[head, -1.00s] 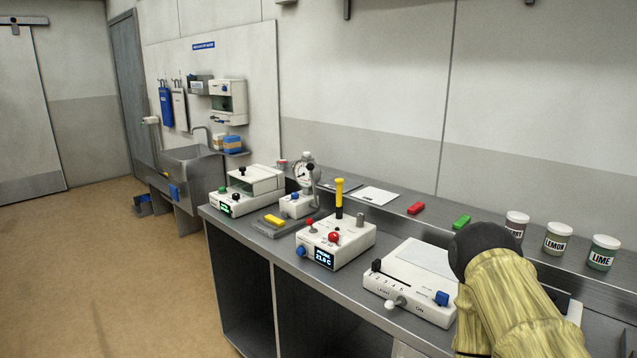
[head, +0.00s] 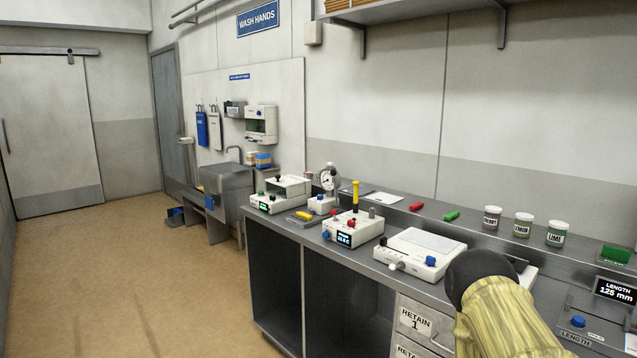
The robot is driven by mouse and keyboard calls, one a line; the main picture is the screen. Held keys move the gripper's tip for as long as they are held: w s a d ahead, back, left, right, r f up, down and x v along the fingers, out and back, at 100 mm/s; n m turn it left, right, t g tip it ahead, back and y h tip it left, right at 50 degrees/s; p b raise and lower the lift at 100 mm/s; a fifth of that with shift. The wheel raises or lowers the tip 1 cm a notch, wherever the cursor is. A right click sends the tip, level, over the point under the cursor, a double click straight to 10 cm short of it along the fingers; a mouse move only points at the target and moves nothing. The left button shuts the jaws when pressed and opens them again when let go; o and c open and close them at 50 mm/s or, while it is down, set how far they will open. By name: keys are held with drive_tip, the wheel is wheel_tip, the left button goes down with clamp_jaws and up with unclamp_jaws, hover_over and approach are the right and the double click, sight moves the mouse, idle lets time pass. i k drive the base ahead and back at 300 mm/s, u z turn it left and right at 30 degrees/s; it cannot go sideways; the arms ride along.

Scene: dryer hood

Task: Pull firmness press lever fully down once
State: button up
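My arm, in a yellowish sleeve with a dark rounded joint, reaches in at the lower right, well to the right of the press. My gripper is not visible.
The counter (head: 430,292) also holds a white display box (head: 352,230) near a yellow handle (head: 355,193), a white slider device (head: 420,250), and labelled jars (head: 523,225). A sink (head: 228,185) stands beyond. The brown floor (head: 150,270) at left is clear.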

sight(333, 173)
drive_tip(key=u, duration=0.8)
drive_tip(key=i, duration=1.1)
drive_tip(key=z, duration=0.05)
